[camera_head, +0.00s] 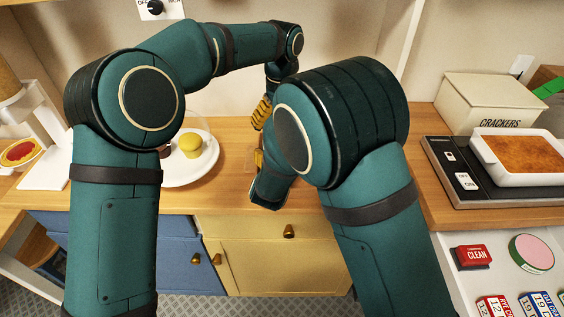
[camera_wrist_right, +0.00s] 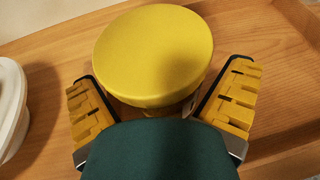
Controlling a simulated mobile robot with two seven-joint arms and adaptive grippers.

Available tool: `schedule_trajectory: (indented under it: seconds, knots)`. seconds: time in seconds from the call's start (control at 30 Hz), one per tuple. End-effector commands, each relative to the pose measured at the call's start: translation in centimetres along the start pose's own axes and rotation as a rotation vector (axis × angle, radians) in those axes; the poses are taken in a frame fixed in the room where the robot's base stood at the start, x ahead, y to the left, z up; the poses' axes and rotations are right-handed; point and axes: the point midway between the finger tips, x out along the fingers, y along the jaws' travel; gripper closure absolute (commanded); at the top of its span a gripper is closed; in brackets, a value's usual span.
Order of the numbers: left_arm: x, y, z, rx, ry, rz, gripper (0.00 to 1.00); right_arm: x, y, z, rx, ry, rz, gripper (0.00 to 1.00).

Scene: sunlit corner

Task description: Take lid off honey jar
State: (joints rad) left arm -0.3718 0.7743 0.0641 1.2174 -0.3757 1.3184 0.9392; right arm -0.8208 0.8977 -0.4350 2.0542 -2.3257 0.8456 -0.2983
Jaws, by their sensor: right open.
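In the right wrist view a round yellow lid (camera_wrist_right: 153,50) fills the top middle, with a small part of a yellow body below it. My right gripper (camera_wrist_right: 162,100) is open, one yellow finger on either side below the lid; I cannot tell whether they touch it. In the head view the right gripper (camera_head: 258,160) is low over the counter, mostly behind my right arm, and the jar is hidden there. My left gripper (camera_head: 262,112) hangs just above it, fingers pointing down and partly hidden; its opening is unclear.
A white plate (camera_head: 205,166) with a yellow and a brown cake stands left of the grippers on the wooden counter (camera_head: 226,196). A cracker box (camera_head: 487,103) and a baking dish on a scale (camera_head: 475,192) stand at right. A white stand (camera_head: 48,158) is at left.

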Motion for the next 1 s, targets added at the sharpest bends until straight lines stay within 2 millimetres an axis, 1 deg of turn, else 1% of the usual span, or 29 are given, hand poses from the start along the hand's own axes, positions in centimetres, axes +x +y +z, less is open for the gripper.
schedule_trajectory:
  seconds: [0.1, 0.37, 0.4, 0.47, 0.5, 0.57, 0.6, 0.67, 0.7, 0.87, 1.0]
  knots:
    - [-0.01, 0.00, 0.00, 0.000, 0.000, 0.000, 0.00, 0.52, -0.02, -0.03, 0.000, 0.000, -0.001, 0.00]
    - [-0.01, 0.00, 0.00, 0.000, 0.000, 0.000, 0.00, 0.60, -0.02, -0.02, 0.000, 0.000, 0.000, 0.00]
    - [-0.01, 0.00, 0.00, 0.000, 0.000, 0.000, 0.00, 0.60, -0.02, -0.02, 0.000, 0.000, 0.000, 0.07]
    - [-0.01, 0.00, 0.00, 0.000, 0.000, 0.000, 0.00, 0.59, -0.01, -0.02, 0.000, 0.000, 0.000, 0.28]
    - [-0.01, 0.00, 0.00, 0.000, 0.000, 0.000, 0.00, 0.59, -0.01, -0.01, 0.000, 0.000, 0.000, 0.42]
    - [-0.01, 0.00, 0.00, 0.000, 0.000, 0.000, 0.00, 0.58, -0.01, -0.01, 0.000, 0.000, 0.000, 0.63]
    - [-0.01, 0.00, 0.00, 0.000, 0.000, 0.000, 0.00, 0.58, -0.01, -0.01, 0.000, 0.000, 0.000, 0.69]
    - [-0.01, 0.00, 0.00, 0.000, 0.000, 0.000, 0.00, 0.58, -0.01, -0.01, 0.000, 0.000, 0.000, 0.69]
    - [-0.01, 0.00, 0.00, 0.000, 0.000, 0.000, 0.00, 0.58, -0.01, -0.01, 0.000, 0.000, 0.000, 1.00]
    - [0.06, 0.03, 0.04, 0.037, -0.001, -0.002, 0.00, 0.58, -0.02, 0.00, 0.000, 0.000, 0.000, 1.00]
    - [0.26, 0.06, 0.06, 0.166, -0.007, -0.007, 0.00, 0.57, -0.02, 0.00, 0.001, 0.000, 0.000, 1.00]
